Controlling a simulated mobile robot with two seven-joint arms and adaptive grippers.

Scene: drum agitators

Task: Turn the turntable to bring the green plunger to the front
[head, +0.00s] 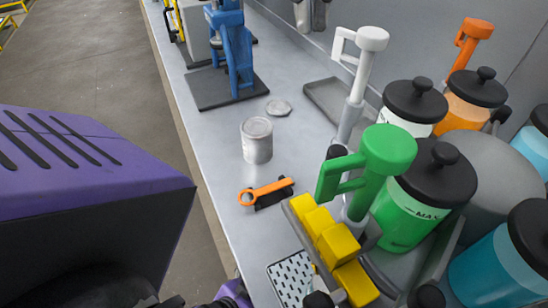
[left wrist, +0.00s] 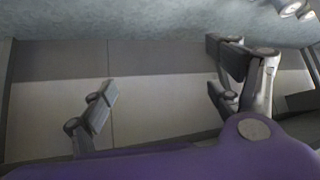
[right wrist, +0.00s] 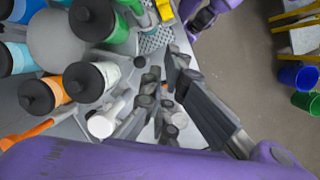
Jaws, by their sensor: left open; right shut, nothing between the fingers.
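The green plunger (head: 375,160) stands upright in the head view, right of centre, on the near-left side of the turntable. It is beside the green jar (head: 405,220) with a black lid. The white plunger (head: 362,55) stands behind it and the orange plunger (head: 473,40) farther right. In the right wrist view the green jar (right wrist: 110,35) is at the top. There my right gripper (right wrist: 163,88) is shut and empty, close to the white plunger (right wrist: 103,125); contact cannot be told. My left gripper (left wrist: 165,85) is open and empty in the left wrist view.
Yellow blocks (head: 338,243) sit close to the green plunger. A perforated plate (head: 290,278), an orange tool (head: 268,190), a metal can (head: 257,143) and a blue press (head: 235,50) are on the bench (head: 205,120). Blue and green bins (right wrist: 302,80) stand on the floor.

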